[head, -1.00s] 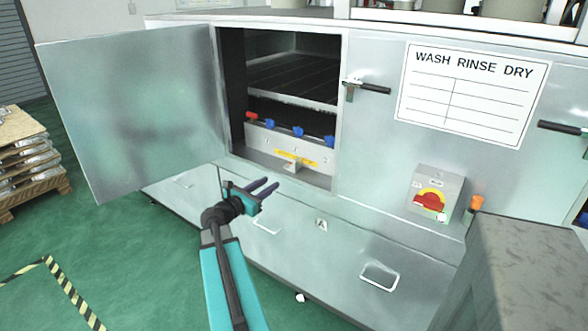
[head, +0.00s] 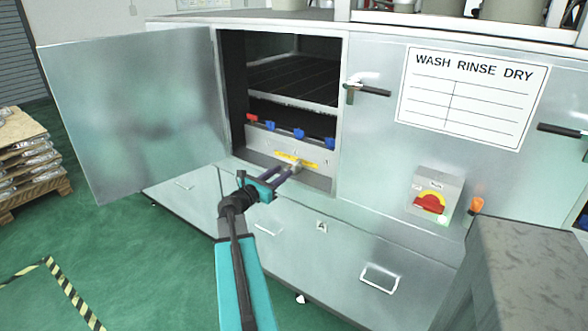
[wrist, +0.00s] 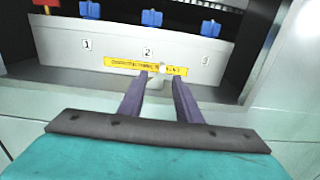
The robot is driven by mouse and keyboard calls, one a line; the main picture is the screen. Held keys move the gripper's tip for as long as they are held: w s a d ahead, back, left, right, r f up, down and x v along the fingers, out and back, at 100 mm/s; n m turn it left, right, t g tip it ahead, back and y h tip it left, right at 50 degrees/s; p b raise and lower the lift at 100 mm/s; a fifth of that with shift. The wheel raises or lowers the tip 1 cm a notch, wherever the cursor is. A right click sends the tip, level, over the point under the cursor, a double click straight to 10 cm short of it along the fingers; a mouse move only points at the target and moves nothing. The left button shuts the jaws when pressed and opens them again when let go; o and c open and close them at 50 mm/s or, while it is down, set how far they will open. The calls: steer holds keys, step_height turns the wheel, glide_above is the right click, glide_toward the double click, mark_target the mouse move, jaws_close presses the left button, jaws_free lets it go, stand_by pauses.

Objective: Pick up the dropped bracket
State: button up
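The bracket is a small pale grey piece (head: 297,167) on the ledge inside the open cabinet doorway, below a yellow strip. In the wrist view a small pale part of it (wrist: 162,70) shows against the yellow strip, between and just beyond my fingertips. My gripper (head: 288,173) reaches in at the doorway with its dark fingers pointing at the bracket. In the wrist view the fingers (wrist: 162,77) stand apart with a gap between them. Much of the bracket is hard to make out, and I cannot tell whether a finger touches it.
The cabinet door (head: 135,115) stands open to the left. Above the ledge are red and blue fittings (head: 299,134) and a dark rack (head: 293,78). The doorway's right post and a door handle (head: 368,90) are close by. A switch box (head: 435,195) is at right.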

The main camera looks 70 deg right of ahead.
mark_target(294, 164)
steer(key=shift+x, duration=2.15)
steer(key=shift+s+d, duration=0.1)
steer(key=shift+p+x, duration=0.7)
steer(key=shift+x, duration=1.8)
steer(key=shift+s, duration=0.1)
jaws_close()
